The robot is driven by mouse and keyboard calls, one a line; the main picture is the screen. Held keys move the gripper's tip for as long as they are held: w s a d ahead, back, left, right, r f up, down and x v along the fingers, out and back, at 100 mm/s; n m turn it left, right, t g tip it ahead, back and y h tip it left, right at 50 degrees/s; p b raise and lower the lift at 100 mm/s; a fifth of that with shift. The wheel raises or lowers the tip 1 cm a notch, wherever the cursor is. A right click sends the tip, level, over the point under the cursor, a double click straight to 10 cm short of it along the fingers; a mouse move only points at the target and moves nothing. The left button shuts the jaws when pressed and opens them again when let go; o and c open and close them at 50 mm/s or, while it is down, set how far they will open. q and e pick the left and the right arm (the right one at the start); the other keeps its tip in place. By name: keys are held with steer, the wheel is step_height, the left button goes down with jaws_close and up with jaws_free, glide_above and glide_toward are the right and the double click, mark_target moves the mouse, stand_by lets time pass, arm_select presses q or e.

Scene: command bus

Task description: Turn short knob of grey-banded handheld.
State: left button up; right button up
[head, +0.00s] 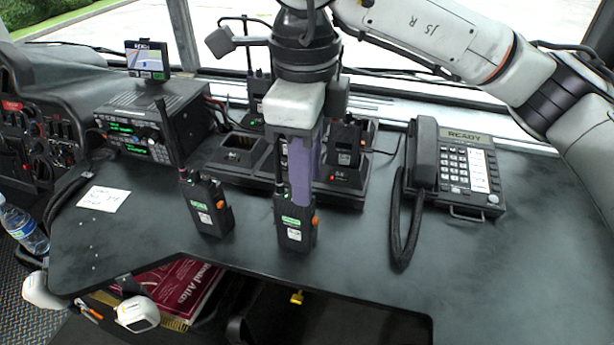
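A black handheld radio (296,222) with a green label and an orange side part stands on the dark desk, near the middle. My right gripper (298,190) points straight down at its top, its purple finger at or just above the knobs and beside the antenna. The fingers overlap in this view, so the gap between them, the short knob and any contact are hidden. A second black handheld (207,204), also with a green label, stands to the left, apart from the gripper. No grey band can be made out on either. My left gripper is not clearly seen.
Behind are charger bays (240,152) and another handheld (346,140). A desk phone (455,165) with a coiled cord (400,235) stands right, a radio unit (150,125) left. A paper note (103,198) lies at left. The desk's front right is clear.

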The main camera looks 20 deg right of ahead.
step_height(320, 180, up, 9)
steer(key=p, duration=0.1)
steer(key=shift+s, duration=0.15)
steer(key=shift+a+f, duration=0.1)
steer(key=shift+a, duration=0.05)
